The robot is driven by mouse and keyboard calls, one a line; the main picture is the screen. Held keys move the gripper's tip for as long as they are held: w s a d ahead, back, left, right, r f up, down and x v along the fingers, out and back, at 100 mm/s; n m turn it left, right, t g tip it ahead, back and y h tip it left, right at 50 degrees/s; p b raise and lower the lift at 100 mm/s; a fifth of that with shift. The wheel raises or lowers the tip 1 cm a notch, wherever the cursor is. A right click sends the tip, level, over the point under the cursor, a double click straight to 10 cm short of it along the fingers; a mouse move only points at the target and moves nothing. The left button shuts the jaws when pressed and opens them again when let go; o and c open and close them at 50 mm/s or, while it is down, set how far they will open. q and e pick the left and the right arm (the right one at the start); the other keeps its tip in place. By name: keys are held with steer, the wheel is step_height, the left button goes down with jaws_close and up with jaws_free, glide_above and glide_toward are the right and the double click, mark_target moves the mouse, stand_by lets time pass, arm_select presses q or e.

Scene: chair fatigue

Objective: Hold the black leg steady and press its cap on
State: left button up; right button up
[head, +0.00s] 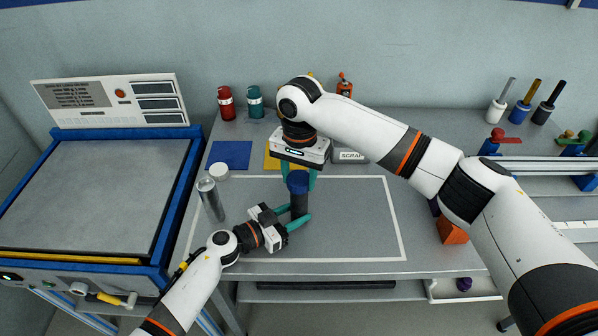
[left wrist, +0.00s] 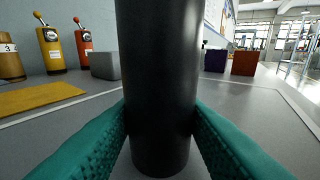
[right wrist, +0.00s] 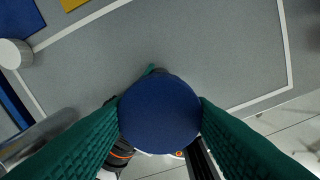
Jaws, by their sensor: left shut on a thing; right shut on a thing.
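The black leg (head: 299,206) stands upright inside the white outline on the grey bench, and it fills the middle of the left wrist view (left wrist: 160,80). My left gripper (head: 297,218) comes in from the left and is shut around the leg's lower part. The blue cap (head: 298,183) is at the top of the leg, and its round top shows in the right wrist view (right wrist: 160,112). My right gripper (head: 299,174) points down from above and is shut on the cap's sides. I cannot tell whether the cap is fully seated.
A silver leg (head: 211,200) stands to the left, with a white cap (head: 219,171) behind it. A blue mat (head: 230,155), a yellow mat (head: 271,160) and a grey SCRAP box (head: 351,156) lie behind. An orange block (head: 452,232) is at right. The outlined area's right side is clear.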

steer(key=shift+f, duration=0.8)
steer(key=o, duration=1)
step_height(320, 180, up, 12)
steer(key=shift+w, duration=0.15)
arm_select(q)
steer(key=o, duration=0.8)
steer(key=shift+a, duration=0.1)
